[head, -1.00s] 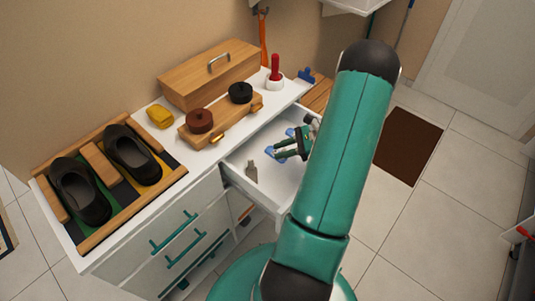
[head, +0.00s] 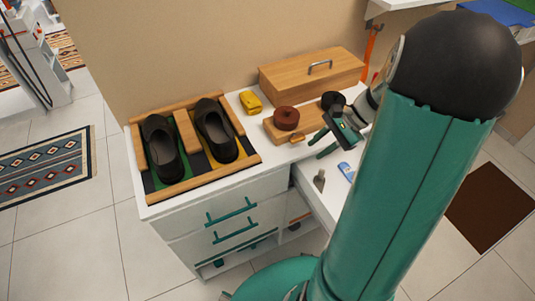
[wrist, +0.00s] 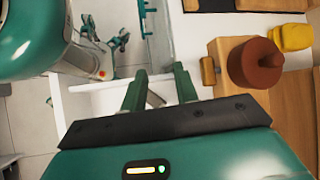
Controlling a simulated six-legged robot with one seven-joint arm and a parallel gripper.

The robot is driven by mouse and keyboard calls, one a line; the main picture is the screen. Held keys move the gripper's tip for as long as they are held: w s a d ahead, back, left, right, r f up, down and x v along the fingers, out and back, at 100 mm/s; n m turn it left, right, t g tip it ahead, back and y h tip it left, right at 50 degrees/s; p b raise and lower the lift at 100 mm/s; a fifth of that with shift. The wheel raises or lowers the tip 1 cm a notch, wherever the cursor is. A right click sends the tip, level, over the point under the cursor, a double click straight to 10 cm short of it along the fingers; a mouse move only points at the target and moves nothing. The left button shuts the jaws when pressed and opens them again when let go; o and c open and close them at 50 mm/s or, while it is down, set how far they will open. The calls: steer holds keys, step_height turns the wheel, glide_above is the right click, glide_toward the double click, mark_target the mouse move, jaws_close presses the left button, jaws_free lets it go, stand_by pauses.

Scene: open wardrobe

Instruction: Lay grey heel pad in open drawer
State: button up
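A small grey piece (head: 319,180), apparently the heel pad, lies in the open drawer (head: 335,200) near its left side. A blue-and-white item (head: 346,171) lies in the drawer to its right. My gripper (head: 319,141) is above the cabinet's front edge by the drawer, with its green fingers pointing left. In the wrist view my fingers (wrist: 160,84) stand apart. A greyish strip shows between them; I cannot tell whether it is the pad below. I see nothing clamped. The right part of the drawer is hidden behind my arm.
Tiled floor is free in front.

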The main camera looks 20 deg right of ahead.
steer(key=s+a+r+n+t+h, duration=0.1)
steer(key=s+a+r+n+h, duration=0.2)
steer(key=a+r+n, duration=0.4)
steer(key=s+a+r+n+t+h, duration=0.2)
steer(key=s+a+r+n+h, duration=0.2)
steer(key=a+r+n, duration=0.4)
steer(key=s+a+n, duration=0.1)
steer(key=a, duration=0.3)
steer(key=shift+s+a, duration=0.25)
steer(key=shift+a, duration=0.15)
steer(key=shift+o, duration=0.7)
steer(key=shift+a, duration=0.2)
